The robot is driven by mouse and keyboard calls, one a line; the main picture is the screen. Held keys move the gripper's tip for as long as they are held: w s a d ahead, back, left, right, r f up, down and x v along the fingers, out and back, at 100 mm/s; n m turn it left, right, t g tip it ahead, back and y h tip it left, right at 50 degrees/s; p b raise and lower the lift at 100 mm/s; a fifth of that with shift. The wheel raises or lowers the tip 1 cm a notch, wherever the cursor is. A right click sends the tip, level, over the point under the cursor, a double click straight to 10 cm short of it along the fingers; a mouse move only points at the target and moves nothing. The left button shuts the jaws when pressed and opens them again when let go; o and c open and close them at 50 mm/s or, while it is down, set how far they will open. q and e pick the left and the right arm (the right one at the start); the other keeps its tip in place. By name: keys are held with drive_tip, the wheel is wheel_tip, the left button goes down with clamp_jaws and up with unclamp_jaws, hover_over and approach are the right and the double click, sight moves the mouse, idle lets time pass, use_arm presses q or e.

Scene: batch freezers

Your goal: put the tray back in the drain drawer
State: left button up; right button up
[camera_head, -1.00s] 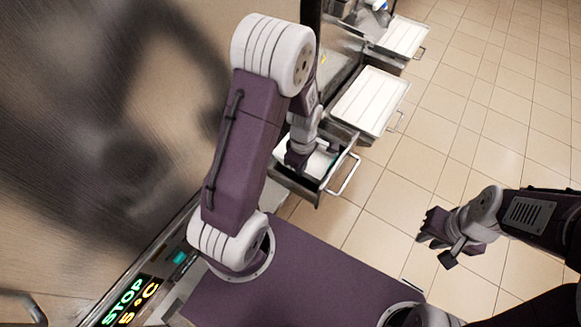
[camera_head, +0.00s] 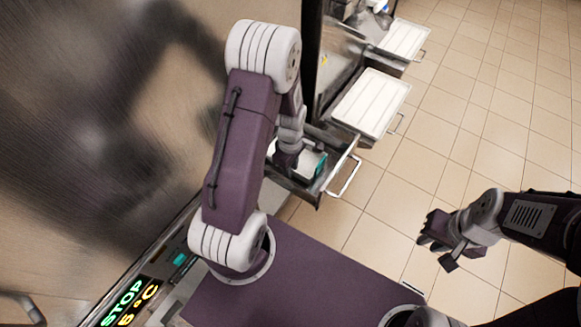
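The nearest open drawer (camera_head: 320,193), metal with a bar handle, sticks out low from the machine front. A white tray with a teal part (camera_head: 314,166) shows inside it, partly hidden by my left arm. My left gripper (camera_head: 287,160) is down at this drawer, over or at the tray's left part; its fingers are too hidden to tell whether they hold it. My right gripper (camera_head: 440,240) is away to the right above the floor, with its fingers apart and nothing visible between them.
Two more open drawers with white ribbed trays (camera_head: 371,102) (camera_head: 404,39) stand farther back along the row. A lit control panel (camera_head: 130,303) lies at lower left. The tiled floor (camera_head: 430,135) on the right is clear.

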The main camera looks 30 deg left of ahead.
use_arm(q)
drive_tip(key=shift+r, duration=0.4)
wheel_tip(320, 180, up, 12)
drive_tip(key=p, duration=0.3)
drive_tip(key=s+d+r+m+t, duration=0.1)
drive_tip(key=s+d+m, duration=0.5)
drive_tip(key=m, duration=1)
drive_tip(key=shift+s+r+m, duration=0.15)
drive_tip(key=shift+s+m, duration=0.25)
drive_tip(key=shift+s, duration=0.35)
